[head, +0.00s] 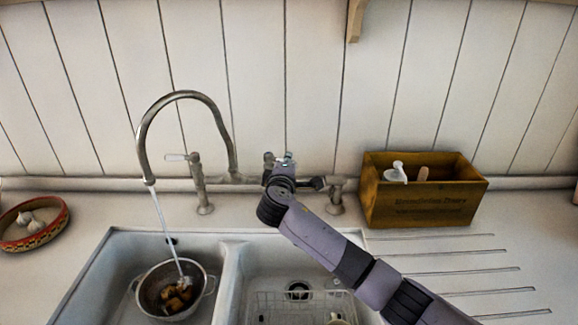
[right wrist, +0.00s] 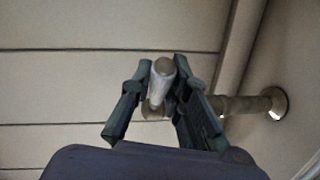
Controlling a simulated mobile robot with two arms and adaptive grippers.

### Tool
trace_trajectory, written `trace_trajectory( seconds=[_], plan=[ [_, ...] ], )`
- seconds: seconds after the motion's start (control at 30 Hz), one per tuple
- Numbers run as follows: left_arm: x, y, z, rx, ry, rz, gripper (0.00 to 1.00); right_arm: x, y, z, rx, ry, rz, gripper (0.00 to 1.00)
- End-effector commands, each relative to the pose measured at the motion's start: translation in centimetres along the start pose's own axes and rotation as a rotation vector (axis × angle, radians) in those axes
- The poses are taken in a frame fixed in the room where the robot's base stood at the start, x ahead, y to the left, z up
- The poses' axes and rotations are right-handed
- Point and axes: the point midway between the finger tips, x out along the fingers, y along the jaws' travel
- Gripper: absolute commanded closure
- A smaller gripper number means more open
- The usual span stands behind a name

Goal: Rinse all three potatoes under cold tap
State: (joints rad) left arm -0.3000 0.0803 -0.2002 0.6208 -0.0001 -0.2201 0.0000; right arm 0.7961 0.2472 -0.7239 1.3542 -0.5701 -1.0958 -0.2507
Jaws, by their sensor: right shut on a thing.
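The curved tap spout (head: 185,96) pours a stream of water (head: 165,225) into a metal colander (head: 146,300) in the left sink basin. Brown potatoes (head: 177,297) lie in the colander under the stream. They are small and partly blurred by the water, so I cannot tell them apart. My right gripper (head: 281,162) is at the right tap, behind the sink. In the right wrist view its fingers (right wrist: 158,100) are closed around the pale tap lever (right wrist: 162,80). The left tap lever (head: 176,157) stands free. My left gripper is out of view.
A wooden box (head: 425,208) with a white-topped bottle stands on the counter at right, beside the grooved drainboard (head: 450,270). A patterned bowl (head: 40,238) with garlic sits at far left. The right basin (head: 262,262) holds a wire rack. My right arm crosses above it.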

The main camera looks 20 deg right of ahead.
Motion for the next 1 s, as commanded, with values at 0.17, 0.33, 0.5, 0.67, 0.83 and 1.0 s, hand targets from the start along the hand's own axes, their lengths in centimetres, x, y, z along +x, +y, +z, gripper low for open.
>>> trace_trajectory(
  seconds=[0.17, 0.33, 0.5, 0.67, 0.83, 1.0],
  plan=[
    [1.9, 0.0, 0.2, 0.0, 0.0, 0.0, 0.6, -0.8, -0.8, -0.7, 0.029, -0.132, 0.015, 1.0],
    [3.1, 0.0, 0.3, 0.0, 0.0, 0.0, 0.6, -1.2, -0.8, -0.9, 0.043, -0.236, 0.031, 1.0],
    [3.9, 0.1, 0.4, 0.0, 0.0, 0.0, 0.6, -1.5, -0.8, -1.1, 0.051, -0.305, 0.041, 1.0],
    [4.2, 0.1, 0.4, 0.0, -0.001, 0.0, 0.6, -1.7, -0.7, -1.2, 0.056, -0.339, 0.047, 1.0],
    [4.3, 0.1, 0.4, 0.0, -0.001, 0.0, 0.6, -1.7, -0.6, -1.2, 0.059, -0.352, 0.049, 1.0],
    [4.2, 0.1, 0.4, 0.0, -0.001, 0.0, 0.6, -1.7, -0.6, -1.2, 0.059, -0.352, 0.049, 1.0]
  ],
)
